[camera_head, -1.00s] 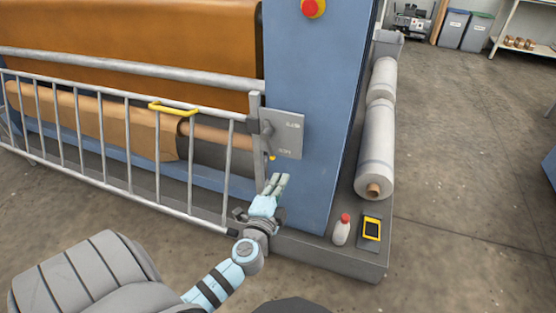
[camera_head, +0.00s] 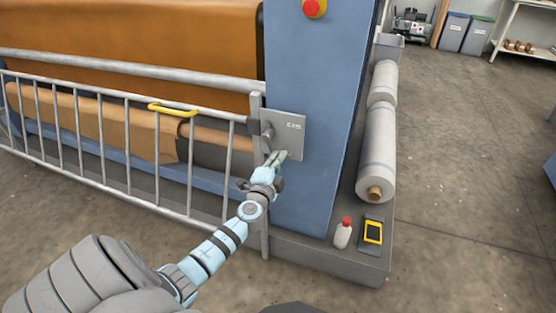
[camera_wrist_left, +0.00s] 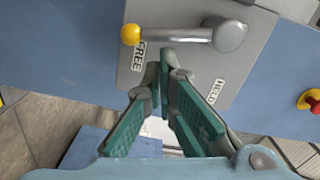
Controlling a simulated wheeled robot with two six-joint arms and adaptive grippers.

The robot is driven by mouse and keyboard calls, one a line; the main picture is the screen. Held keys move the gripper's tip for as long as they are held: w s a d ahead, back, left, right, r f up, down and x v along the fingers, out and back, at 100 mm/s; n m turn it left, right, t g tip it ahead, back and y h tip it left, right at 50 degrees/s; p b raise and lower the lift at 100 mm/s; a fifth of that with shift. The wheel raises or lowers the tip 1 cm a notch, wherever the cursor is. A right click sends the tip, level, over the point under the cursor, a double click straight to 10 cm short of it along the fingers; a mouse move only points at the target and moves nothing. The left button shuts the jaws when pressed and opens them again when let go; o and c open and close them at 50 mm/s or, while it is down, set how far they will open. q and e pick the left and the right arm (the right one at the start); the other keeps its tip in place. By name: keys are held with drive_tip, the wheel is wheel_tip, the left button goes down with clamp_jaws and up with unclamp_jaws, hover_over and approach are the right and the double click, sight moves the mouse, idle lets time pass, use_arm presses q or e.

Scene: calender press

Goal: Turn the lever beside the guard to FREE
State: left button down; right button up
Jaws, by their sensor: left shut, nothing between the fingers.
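The lever (camera_wrist_left: 185,34) is a grey bar with a yellow ball knob (camera_wrist_left: 130,34) and a round hub (camera_wrist_left: 230,36). It sits on a grey plate (camera_head: 293,124) beside the guard (camera_head: 110,140). In the left wrist view the knob end lies next to the word FREE (camera_wrist_left: 138,56); HELD (camera_wrist_left: 215,91) is off to the hub's side. In the head view the lever's hub (camera_head: 267,131) shows, and the knob is hard to make out. My left gripper (camera_head: 282,156) is shut and empty, its tips by the plate's lower part, apart from the lever. My right gripper is not in view.
A blue machine column (camera_head: 320,90) carries the plate and a red stop button (camera_head: 315,8). A bottle (camera_head: 342,233), a yellow-and-black device (camera_head: 373,232) and a white roll (camera_head: 376,150) stand at the right. The yellow guard handle (camera_head: 172,109) is to the left.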

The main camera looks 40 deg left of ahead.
use_arm(q)
drive_tip(key=m+b, duration=0.1)
drive_tip(key=a+f+m+b, duration=0.1)
drive_tip(key=m, duration=0.1)
drive_tip(key=shift+s+a, duration=0.15)
drive_tip(key=shift+s, duration=0.1)
drive_tip(key=s+d, duration=0.7)
drive_tip(key=s, duration=0.1)
drive_tip(key=shift+s+d+p, duration=0.35)
drive_tip(key=shift+d+p, duration=0.05)
drive_tip(key=shift+p, duration=0.05)
